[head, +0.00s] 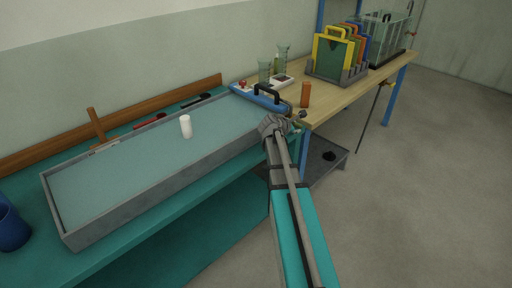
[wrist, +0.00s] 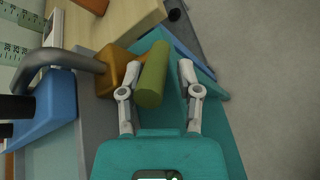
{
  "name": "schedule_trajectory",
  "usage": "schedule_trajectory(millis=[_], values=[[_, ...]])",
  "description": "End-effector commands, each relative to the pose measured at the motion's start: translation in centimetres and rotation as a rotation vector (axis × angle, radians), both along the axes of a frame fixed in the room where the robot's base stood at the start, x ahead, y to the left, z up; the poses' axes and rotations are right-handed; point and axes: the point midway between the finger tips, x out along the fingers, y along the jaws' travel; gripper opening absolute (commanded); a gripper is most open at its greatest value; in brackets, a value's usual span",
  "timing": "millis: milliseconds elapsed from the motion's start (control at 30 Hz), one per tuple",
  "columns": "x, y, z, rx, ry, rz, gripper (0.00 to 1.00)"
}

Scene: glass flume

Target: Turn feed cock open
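An olive-green cylinder (wrist: 152,75), seemingly the feed cock's handle, points toward the wrist camera. It stands out from a brass-orange block (wrist: 120,68), seemingly the cock's body. My gripper (wrist: 158,78) is open, with one finger on each side of the cylinder. A gap shows at the right finger; the left finger is close to the cylinder, and I cannot tell whether it touches. In the head view my gripper (head: 275,125) is at the right end of the long tray and hides the cock.
A blue unit (head: 258,97) with a dark handle stands just beside my gripper; its handle (wrist: 75,62) is at left in the wrist view. The shallow tray (head: 75,238) holds a white cylinder (head: 186,126). An orange block (head: 305,95) stands on the wooden table (head: 345,95). Floor at right is clear.

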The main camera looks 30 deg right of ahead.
Motion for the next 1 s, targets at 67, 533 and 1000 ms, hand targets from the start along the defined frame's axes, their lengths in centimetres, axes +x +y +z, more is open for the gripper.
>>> schedule_trajectory(millis=[67,533,1000], values=[[-0.1,0.1,-0.6,-0.032,-0.009,0.000,0.42],[-0.6,1.3,0.1,-0.150,-0.049,0.002,0.42],[-2.8,6.7,2.1,-0.149,-0.048,0.003,0.42]])
